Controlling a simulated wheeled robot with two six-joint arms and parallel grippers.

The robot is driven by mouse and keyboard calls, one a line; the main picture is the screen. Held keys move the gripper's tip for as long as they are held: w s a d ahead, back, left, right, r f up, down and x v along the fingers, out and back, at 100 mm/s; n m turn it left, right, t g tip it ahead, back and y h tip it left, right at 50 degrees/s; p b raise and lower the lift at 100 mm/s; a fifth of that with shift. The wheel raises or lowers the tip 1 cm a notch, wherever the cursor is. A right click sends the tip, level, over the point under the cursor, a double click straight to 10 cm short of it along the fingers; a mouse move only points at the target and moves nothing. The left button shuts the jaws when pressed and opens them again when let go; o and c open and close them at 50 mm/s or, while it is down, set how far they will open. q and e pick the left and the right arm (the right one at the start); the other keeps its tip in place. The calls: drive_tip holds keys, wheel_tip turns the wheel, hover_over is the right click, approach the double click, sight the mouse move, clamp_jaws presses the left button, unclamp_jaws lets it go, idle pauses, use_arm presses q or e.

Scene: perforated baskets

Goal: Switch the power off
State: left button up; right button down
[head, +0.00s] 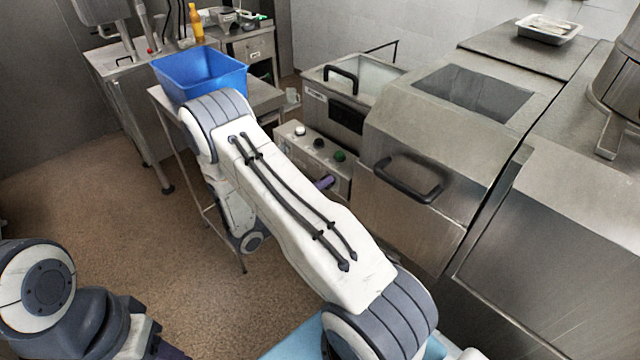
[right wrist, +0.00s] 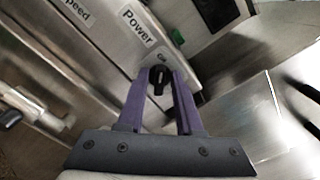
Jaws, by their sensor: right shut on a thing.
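The power switch is a black rotary knob (right wrist: 158,80) below the "Power" label (right wrist: 138,26) in the right wrist view. My right gripper (right wrist: 158,88) has its two purple fingers on either side of the knob and is shut on it. In the head view, part of this gripper (head: 325,182) shows as purple at the control panel (head: 286,141), where the arm hides much of the panel front. The power knob is not clearly visible there. Only a sliver of my left gripper (head: 170,351) shows at the bottom left, and its jaws are cut off.
A green button (right wrist: 177,37) lies close to the power knob, and a "Speed" label (right wrist: 76,10) is farther left. A steel machine with a lid handle (head: 408,184) stands right of the panel. A blue basket (head: 205,78) sits on a side table behind my right arm.

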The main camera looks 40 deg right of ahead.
drive_tip(key=c, duration=0.9)
unclamp_jaws()
drive_tip(key=shift+o, duration=0.2)
drive_tip(key=shift+a, duration=0.1)
drive_tip(key=a+b, duration=0.3)
drive_tip(key=a, duration=0.7)
drive_tip(key=shift+s+a, duration=0.15)
drive_tip(key=shift+s, duration=0.25)
